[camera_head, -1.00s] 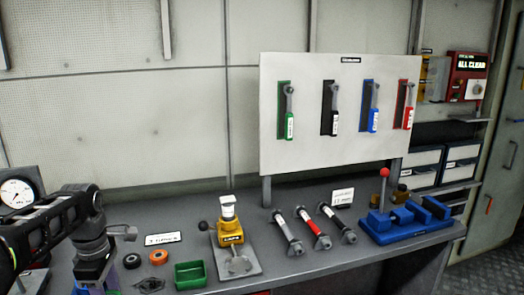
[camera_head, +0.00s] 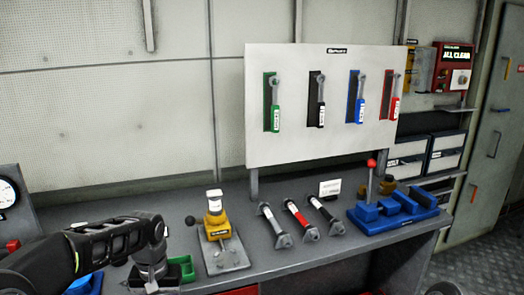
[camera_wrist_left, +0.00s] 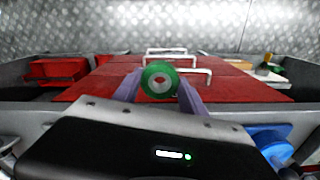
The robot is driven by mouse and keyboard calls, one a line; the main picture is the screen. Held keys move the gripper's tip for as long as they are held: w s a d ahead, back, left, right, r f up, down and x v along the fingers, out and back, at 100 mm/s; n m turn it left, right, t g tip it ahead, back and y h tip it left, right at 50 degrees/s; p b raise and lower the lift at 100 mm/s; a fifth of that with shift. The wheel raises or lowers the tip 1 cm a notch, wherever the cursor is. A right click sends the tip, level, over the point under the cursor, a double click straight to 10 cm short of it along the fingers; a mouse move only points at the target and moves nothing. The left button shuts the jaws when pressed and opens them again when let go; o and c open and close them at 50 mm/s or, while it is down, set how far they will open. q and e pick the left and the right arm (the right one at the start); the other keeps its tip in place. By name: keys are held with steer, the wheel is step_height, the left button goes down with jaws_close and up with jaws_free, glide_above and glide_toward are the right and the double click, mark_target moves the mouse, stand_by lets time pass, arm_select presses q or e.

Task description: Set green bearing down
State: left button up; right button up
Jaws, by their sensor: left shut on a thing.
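The green bearing (camera_wrist_left: 159,67) shows in the left wrist view as a green ring with a pale centre. It sits between the two purple-grey fingers of my left gripper (camera_wrist_left: 160,90), which is shut on it. In the head view my left gripper (camera_head: 153,283) points down at the bench's front left, beside the green tray (camera_head: 184,264) and partly covering it. The bearing is hidden in the head view. I cannot tell how high it is above any surface. My right gripper is not in view.
A yellow press-like tool (camera_head: 216,228) on a plate stands right of the green tray. Several cylinders lie further right, one red-banded (camera_head: 298,219), then a blue fixture (camera_head: 392,210). The wrist view shows red drawer fronts (camera_wrist_left: 230,84) with metal handles and a blue object (camera_wrist_left: 268,140).

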arm_select(q)
steer(key=shift+m, duration=0.6)
steer(key=d, duration=0.1)
steer(key=d+f, duration=0.1)
steer(key=d, duration=0.2)
steer(key=shift+s+d+f, duration=0.35)
steer(key=shift+d+f, duration=0.05)
stand_by(0.4)
